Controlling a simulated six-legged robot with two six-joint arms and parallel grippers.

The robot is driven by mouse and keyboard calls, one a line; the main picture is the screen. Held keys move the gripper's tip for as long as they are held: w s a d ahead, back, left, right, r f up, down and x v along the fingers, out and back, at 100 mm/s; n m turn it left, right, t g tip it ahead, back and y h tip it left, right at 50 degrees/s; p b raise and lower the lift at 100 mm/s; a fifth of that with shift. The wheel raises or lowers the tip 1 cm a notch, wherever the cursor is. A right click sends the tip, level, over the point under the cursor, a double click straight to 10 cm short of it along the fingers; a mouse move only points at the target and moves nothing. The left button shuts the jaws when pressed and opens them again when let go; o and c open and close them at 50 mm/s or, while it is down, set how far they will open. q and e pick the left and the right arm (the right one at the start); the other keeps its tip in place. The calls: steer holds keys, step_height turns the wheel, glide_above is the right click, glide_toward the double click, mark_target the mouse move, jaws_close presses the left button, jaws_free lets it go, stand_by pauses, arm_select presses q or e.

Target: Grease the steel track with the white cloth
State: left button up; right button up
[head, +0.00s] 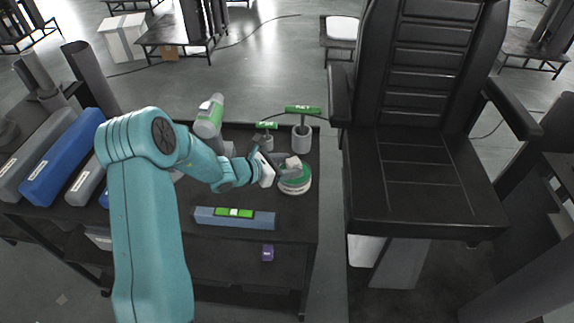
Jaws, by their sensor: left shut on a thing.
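My left arm reaches in from the left over the dark bench. My left gripper (284,168) is shut on a small pale wad, which looks like the white cloth (292,163). The cloth is over a round green-and-white tin (299,186) near the bench's right side. I cannot tell whether it touches what is in the tin. The fingertips are small and partly hidden by the wrist. I cannot pick out the steel track for certain. My right gripper is not in view.
Blue and grey cylinders (62,156) lie at left. A small purple box (267,253) is lower down. A large black seat (425,180) stands close at right.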

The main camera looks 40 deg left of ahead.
arm_select(q)
steer(key=shift+f+b, duration=0.15)
steer(key=shift+b, duration=0.15)
stand_by(1.1)
steer(key=shift+r+p, duration=0.5)
steer(key=shift+r, duration=0.25)
step_height(320, 180, up, 6)
steer(key=p, duration=0.3)
steer(key=shift+f, duration=0.15)
steer(key=shift+s, duration=0.1)
